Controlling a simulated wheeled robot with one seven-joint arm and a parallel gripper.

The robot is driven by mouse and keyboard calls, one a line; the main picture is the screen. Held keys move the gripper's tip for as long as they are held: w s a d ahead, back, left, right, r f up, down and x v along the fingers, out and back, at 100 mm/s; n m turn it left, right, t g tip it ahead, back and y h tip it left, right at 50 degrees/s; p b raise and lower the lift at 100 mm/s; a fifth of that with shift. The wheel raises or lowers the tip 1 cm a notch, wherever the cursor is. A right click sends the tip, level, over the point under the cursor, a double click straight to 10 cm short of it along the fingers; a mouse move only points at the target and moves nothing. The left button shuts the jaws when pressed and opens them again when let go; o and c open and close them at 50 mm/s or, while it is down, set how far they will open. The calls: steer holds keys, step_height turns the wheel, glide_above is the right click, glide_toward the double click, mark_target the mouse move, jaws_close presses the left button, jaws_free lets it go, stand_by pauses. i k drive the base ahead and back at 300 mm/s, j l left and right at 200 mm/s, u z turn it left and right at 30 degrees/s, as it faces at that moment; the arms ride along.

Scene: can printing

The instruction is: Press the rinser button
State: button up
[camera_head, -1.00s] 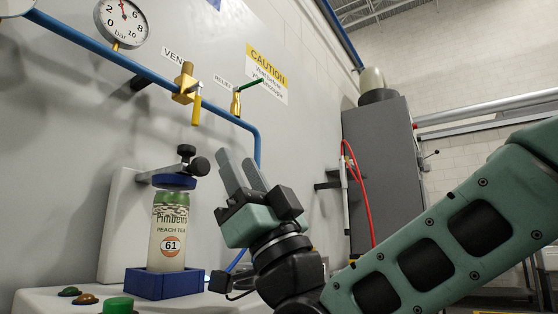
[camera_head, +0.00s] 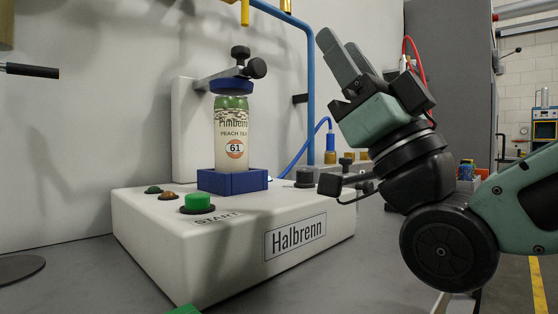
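A black round knob or button (camera_head: 305,178) is at the top's right side. My gripper (camera_head: 340,38) is raised right of the machine, pointing up and left. Its fingers look apart with nothing between them, well away from the green button.
Blue pipe (camera_head: 310,90) and hose (camera_head: 308,148) run behind. A grey cabinet (camera_head: 447,70) stands at right. The bench left of the machine has free room.

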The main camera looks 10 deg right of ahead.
mark_target(196, 201)
steer(key=k+l, duration=0.85)
